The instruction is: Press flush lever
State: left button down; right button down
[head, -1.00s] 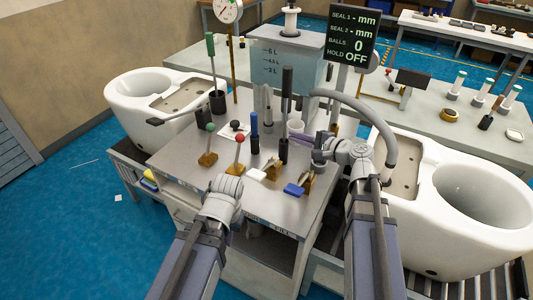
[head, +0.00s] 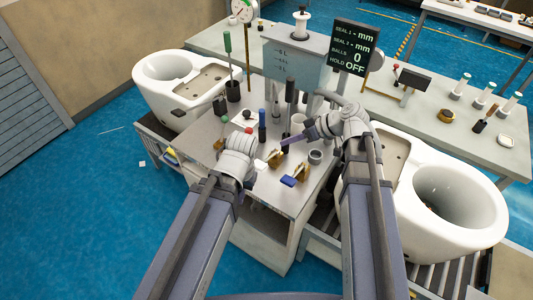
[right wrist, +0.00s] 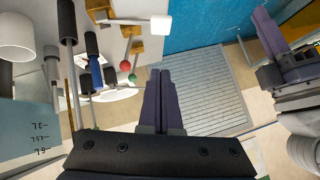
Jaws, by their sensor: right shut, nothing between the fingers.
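Two small levers stand on the bench, one with a red ball (head: 247,115) and one with a green ball (head: 225,118). I cannot tell whether either is the flush lever. Both balls also show in the right wrist view, red (right wrist: 126,66) above green (right wrist: 132,77). My right gripper (head: 284,143) is shut and empty. It points left above the bench, right of the balls; its fingers (right wrist: 161,72) touch nothing in the right wrist view. My left gripper's fingers are hidden behind its wrist in the head view; a purple finger part (right wrist: 268,32) shows in the right wrist view.
Tall dark-handled tools (head: 289,92) and a blue-handled tool (head: 262,125) stand near my right gripper. Brass pieces and a blue block (head: 288,181) lie on the bench front. A marked tank (head: 285,62) stands behind. White toilets flank the bench, left (head: 185,85) and right (head: 450,195).

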jog(key=shift+s+n, duration=0.15)
jog(key=shift+n, duration=0.15)
jog(key=b, duration=0.8)
send_over(256, 162)
jog(key=d, duration=0.3)
notch_tip(256, 162, down, 8)
jog(key=shift+d+r, duration=0.1)
jog(key=shift+r, duration=0.1)
jog(key=shift+s+f+b, duration=0.4)
jog(key=shift+f+b, duration=0.3)
jog(key=shift+f, duration=0.15)
jog(key=shift+s+f+b, duration=0.2)
jog(key=shift+f+b, duration=0.35)
jog(key=shift+b, duration=0.05)
